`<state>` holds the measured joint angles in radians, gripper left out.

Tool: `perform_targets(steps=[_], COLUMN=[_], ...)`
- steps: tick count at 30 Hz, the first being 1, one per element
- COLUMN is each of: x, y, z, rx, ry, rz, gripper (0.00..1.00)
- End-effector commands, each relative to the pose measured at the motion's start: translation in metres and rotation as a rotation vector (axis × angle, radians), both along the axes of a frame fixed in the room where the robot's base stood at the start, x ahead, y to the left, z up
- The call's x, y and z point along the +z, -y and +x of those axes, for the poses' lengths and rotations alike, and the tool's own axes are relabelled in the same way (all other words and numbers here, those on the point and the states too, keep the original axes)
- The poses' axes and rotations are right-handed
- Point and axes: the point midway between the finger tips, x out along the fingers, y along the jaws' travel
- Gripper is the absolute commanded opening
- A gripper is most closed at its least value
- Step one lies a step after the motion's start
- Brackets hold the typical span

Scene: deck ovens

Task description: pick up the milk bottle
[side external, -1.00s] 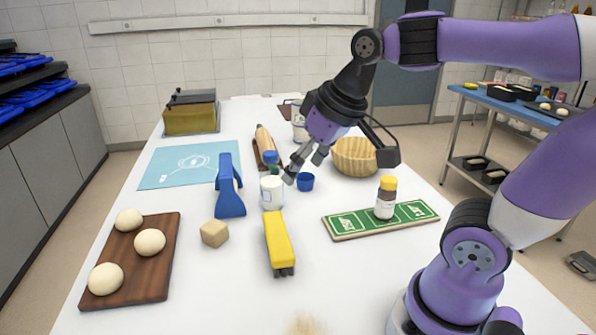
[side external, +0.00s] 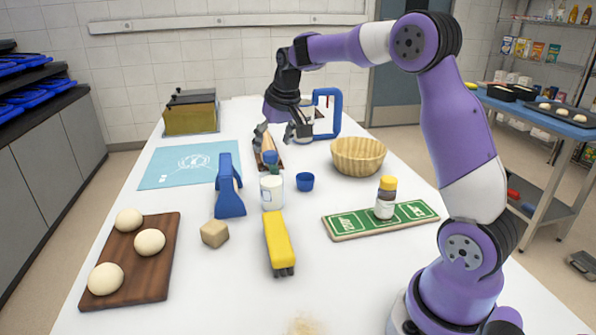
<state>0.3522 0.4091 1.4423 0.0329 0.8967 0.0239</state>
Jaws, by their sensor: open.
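The likely milk bottle (side external: 271,193) stands upright near the middle of the white table, with a white body, a darker neck and a blue top. My gripper (side external: 279,139) points down with its fingers spread, above and apparently behind the bottle, near the tan rolling-pin-shaped item. It holds nothing that I can see, and a clear gap shows between its fingers and the bottle's top.
A small blue cup (side external: 305,182) stands close right of the bottle, and a blue tool (side external: 229,190) stands left. A yellow object (side external: 279,243) lies in front. A wicker basket (side external: 358,157) is behind right. A blue-handled item (side external: 328,112) stands beyond my gripper.

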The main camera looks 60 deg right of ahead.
Motion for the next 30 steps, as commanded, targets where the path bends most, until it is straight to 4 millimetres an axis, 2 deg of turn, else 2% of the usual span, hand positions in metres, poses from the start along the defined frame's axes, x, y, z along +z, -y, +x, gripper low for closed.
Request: perform_targets(steps=[3,7,16,17,18,21,30], x=[-0.02,-0.037,-0.043,-0.043,-0.043,-0.043,-0.044], y=[0.0,0.003,0.004,0.004,0.004,0.004,0.004], z=[0.005,0.012,0.015,0.015,0.015,0.015,0.014], rx=[0.001,0.0,0.0,0.0,0.0,0.001,0.001], ry=[-0.006,-0.004,0.0,0.0,0.0,-0.001,-0.003], rz=[0.002,0.002,0.0,0.0,0.0,0.0,0.001], gripper=[0.76,0.76,0.76,0.66,0.46,0.0,0.0])
